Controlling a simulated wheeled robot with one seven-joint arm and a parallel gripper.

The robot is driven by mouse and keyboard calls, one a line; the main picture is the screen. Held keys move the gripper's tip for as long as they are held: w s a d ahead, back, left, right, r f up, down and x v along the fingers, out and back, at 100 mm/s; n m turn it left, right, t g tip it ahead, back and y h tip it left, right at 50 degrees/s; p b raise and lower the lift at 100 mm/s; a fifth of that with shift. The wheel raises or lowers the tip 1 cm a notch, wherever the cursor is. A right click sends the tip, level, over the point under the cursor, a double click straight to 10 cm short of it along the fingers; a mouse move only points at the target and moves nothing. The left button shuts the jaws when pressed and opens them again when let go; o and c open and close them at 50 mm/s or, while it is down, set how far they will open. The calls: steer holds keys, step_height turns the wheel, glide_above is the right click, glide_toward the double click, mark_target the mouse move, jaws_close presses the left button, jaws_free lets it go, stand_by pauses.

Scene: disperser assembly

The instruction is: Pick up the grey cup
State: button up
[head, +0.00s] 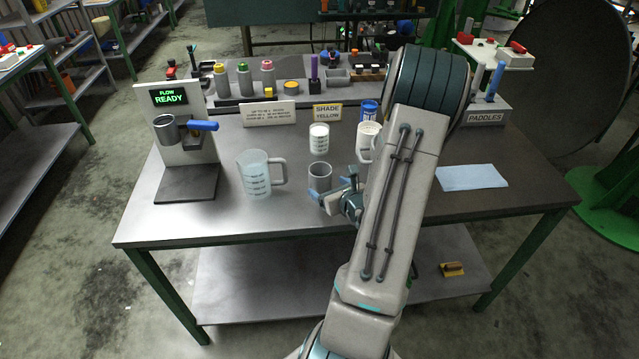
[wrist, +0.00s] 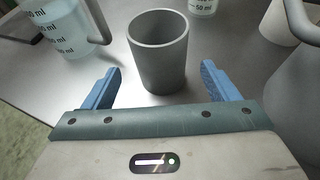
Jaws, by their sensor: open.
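The grey cup (head: 320,176) stands upright and empty on the metal table, near the middle. In the wrist view the grey cup (wrist: 158,55) stands just ahead of my gripper, between the lines of its two blue fingers. My gripper (head: 330,200) is low over the table on the near side of the cup. In the wrist view my gripper (wrist: 167,90) is open, with one finger at the left and one at the right of the cup's lower part.
A clear measuring jug (head: 256,173) stands left of the cup. A small beaker (head: 319,140) and a white mug (head: 366,140) stand behind it. A dispenser stand (head: 185,140) is at the left. A blue cloth (head: 471,177) lies at the right. The table's front is clear.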

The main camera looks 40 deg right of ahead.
mark_target(326, 185)
steer(key=shift+p+x, duration=0.75)
steer(key=shift+x, duration=1.9)
steer(key=shift+f, duration=0.1)
steer(key=shift+s, duration=0.1)
steer(key=c, duration=1.1)
steer(key=shift+c, duration=0.2)
